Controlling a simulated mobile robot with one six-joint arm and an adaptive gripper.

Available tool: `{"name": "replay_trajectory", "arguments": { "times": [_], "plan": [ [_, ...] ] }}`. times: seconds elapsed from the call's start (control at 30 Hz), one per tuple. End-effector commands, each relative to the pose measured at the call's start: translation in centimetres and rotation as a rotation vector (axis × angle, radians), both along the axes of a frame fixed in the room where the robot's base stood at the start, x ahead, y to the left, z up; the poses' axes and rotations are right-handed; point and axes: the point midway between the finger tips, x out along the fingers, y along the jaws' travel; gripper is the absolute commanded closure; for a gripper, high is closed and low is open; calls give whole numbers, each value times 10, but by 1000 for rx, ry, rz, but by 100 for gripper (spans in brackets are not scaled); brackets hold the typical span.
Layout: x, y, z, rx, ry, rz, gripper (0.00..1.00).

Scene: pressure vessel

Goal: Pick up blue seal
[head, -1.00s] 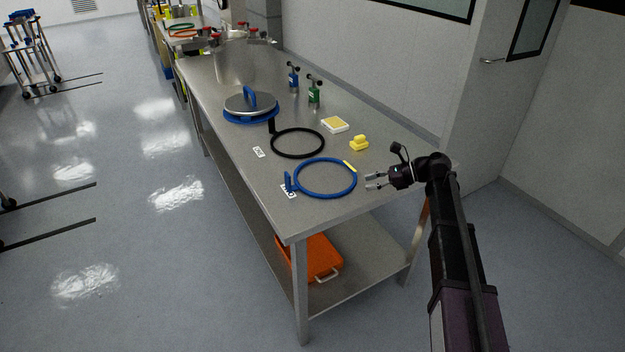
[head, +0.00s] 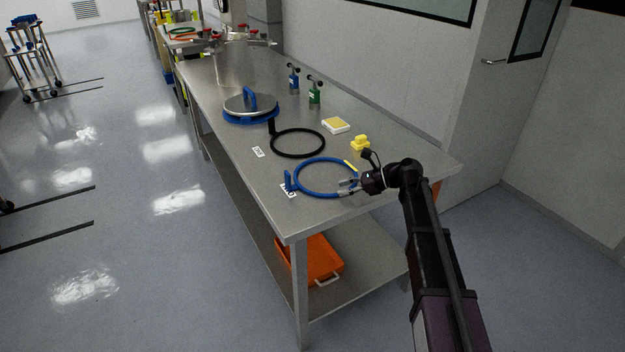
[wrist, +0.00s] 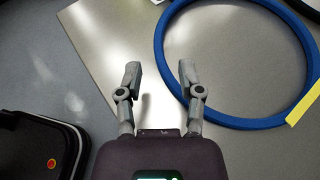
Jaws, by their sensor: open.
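The blue seal (head: 323,193) is a ring lying flat near the front end of the steel table, with an upright blue tab (head: 288,180) at its left and a yellow mark (head: 351,165) on its far right. My gripper (head: 346,187) is at the ring's right side in the head view. In the wrist view the seal (wrist: 160,52) fills the upper right, partly cut off by the frame. There my gripper (wrist: 160,78) is open and empty, its fingers left of the ring's near edge. Whether it touches the ring cannot be told.
A black ring (head: 298,155) lies just behind the seal. A yellow block (head: 360,143), a yellow-topped white box (head: 336,125), green (head: 314,95) and blue (head: 293,78) bottles, and a lid with a blue handle (head: 250,105) stand farther back. An orange bin (head: 318,268) sits on the lower shelf.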

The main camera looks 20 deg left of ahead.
Motion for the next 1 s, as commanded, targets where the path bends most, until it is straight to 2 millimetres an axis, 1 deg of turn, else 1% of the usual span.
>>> {"name": "replay_trajectory", "arguments": {
  "times": [0.17, 0.27, 0.37, 0.53, 0.7, 0.8, 1.0],
  "plan": [
    [0, 0, 0, 0, 0, 0, 52],
    [-1, 3, -3, 0, 0, 1, 52],
    [-3, 10, -7, 0, 0, 2, 52],
    [-6, 27, -17, 0, -1, 1, 52],
    [-10, 41, -22, 0, 0, 0, 52],
    [-10, 45, -23, 0, 1, -1, 52],
    [-10, 45, -22, 0, 1, -1, 52]
  ]
}}
